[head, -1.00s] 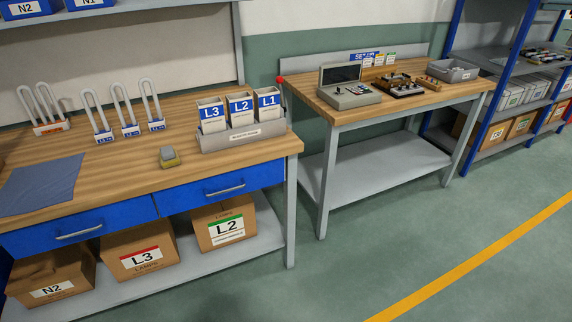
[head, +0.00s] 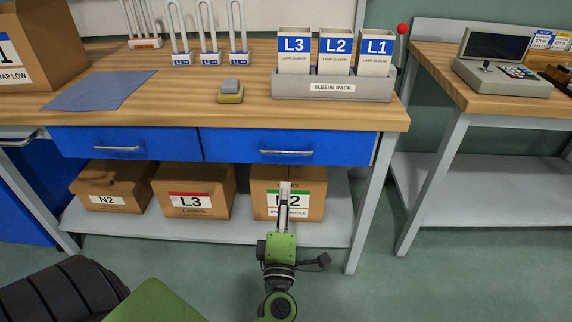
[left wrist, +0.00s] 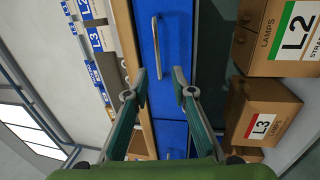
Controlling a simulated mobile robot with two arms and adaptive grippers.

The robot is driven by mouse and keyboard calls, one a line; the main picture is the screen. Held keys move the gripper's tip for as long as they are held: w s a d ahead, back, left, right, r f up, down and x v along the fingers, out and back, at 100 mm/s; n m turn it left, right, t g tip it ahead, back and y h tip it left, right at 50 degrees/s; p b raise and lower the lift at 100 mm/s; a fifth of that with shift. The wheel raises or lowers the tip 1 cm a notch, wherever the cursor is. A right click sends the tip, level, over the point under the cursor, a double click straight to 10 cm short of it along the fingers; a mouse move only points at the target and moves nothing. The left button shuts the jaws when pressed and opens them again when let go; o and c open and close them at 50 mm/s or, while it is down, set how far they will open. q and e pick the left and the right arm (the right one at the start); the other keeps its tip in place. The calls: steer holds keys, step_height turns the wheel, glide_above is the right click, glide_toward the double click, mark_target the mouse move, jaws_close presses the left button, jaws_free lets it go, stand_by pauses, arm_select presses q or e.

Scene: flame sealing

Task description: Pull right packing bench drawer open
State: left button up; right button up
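The right packing bench drawer (head: 235,147) is blue and looks shut, its front level with the left drawer (head: 85,142). Its silver bar handle (head: 287,152) runs across the front. My left gripper (head: 285,188) is below that handle in the head view, in front of the L2 carton. In the left wrist view, my left gripper (left wrist: 161,84) is open, its two fingers apart and nothing between them. The drawer front (left wrist: 178,35) and its handle (left wrist: 156,46) show beyond the fingertips, apart from them. My right gripper is not in view.
Cartons N2 (head: 110,187), L3 (head: 192,190) and L2 (head: 315,190) stand on the lower shelf. The bench top (head: 180,108) holds a sleeve rack (head: 300,87), a small grey-yellow block (head: 231,91) and a blue mat (head: 98,90). The floor in front is open.

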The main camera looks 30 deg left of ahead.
mark_target(286, 152)
arm_select(q)
steer(key=shift+r+p+x, duration=0.1)
steer(key=shift+p+x, duration=0.1)
steer(key=shift+x, duration=3.3)
steer(key=shift+r+p+x, duration=0.15)
steer(key=shift+p+x, duration=0.05)
steer(key=shift+x, duration=3.25)
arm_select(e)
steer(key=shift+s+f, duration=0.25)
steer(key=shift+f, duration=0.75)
arm_select(q)
steer(key=shift+s+a, duration=0.15)
steer(key=shift+a, duration=0.05)
jaws_close()
